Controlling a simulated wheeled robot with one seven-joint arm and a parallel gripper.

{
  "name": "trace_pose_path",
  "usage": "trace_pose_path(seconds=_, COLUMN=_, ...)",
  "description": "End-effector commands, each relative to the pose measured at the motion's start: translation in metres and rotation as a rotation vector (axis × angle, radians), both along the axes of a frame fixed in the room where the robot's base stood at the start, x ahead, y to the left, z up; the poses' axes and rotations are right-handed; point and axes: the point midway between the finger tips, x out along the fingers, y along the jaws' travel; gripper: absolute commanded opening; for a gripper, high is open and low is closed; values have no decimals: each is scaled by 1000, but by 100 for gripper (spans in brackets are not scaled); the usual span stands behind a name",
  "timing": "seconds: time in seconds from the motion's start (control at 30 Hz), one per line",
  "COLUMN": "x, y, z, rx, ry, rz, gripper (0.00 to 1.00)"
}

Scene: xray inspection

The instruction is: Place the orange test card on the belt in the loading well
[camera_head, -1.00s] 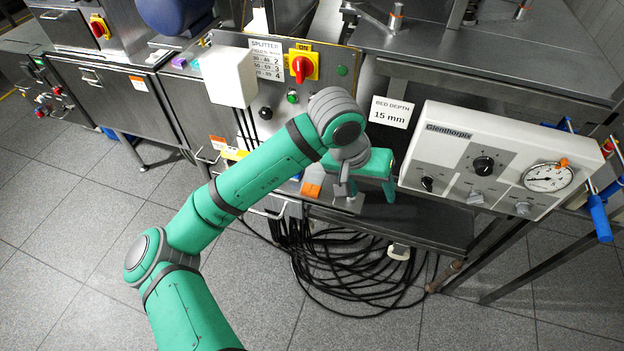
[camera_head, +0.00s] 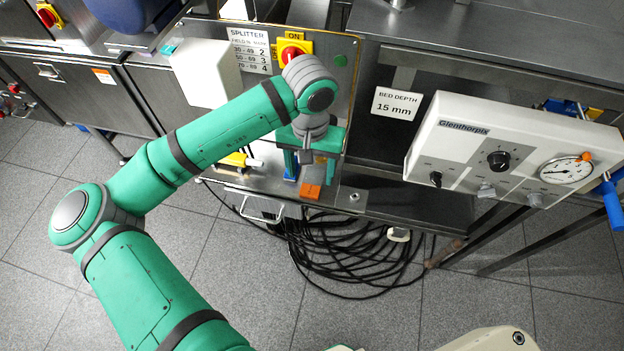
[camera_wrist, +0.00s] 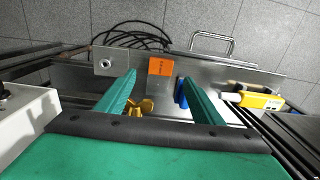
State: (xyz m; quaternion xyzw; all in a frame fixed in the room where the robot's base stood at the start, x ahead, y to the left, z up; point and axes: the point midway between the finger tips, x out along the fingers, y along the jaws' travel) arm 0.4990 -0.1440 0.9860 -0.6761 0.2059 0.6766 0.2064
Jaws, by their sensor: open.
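The orange test card (camera_head: 311,191) lies on a narrow metal shelf (camera_head: 375,203) below the splitter panel. In the wrist view the card (camera_wrist: 161,66) lies near the shelf's outer edge, ahead of my fingertips and roughly centred between them. My gripper (camera_head: 310,170) points down just behind the card in the head view. In the wrist view my gripper (camera_wrist: 160,78) shows two green fingers spread apart with nothing held between them. I cannot make out the belt or the loading well for certain in either view.
A blue object (camera_wrist: 182,92) stands beside one finger, and a brass wing-shaped part (camera_wrist: 140,107) near the other. A yellow-and-white tool (camera_wrist: 260,100) lies on the shelf. A white control box with a gauge (camera_head: 510,155) stands to the right. Black cables (camera_head: 345,250) lie below.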

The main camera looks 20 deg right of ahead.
Motion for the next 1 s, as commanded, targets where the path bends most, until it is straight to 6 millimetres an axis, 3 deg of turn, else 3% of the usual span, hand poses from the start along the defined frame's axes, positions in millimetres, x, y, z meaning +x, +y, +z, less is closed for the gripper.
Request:
trace_pose_path(seconds=0.27, x=0, y=1, z=-21, rx=1, ry=-1, rz=1, gripper=61)
trace_pose_path(seconds=0.6, x=0, y=1, z=-63, rx=1, ry=1, rz=-1, gripper=61)
trace_pose_path(seconds=0.93, x=0, y=0, z=-69, rx=-2, ry=-1, rz=-1, gripper=61)
trace_pose_path(seconds=1.0, x=0, y=0, z=-69, rx=-2, ry=-1, rz=-2, gripper=44)
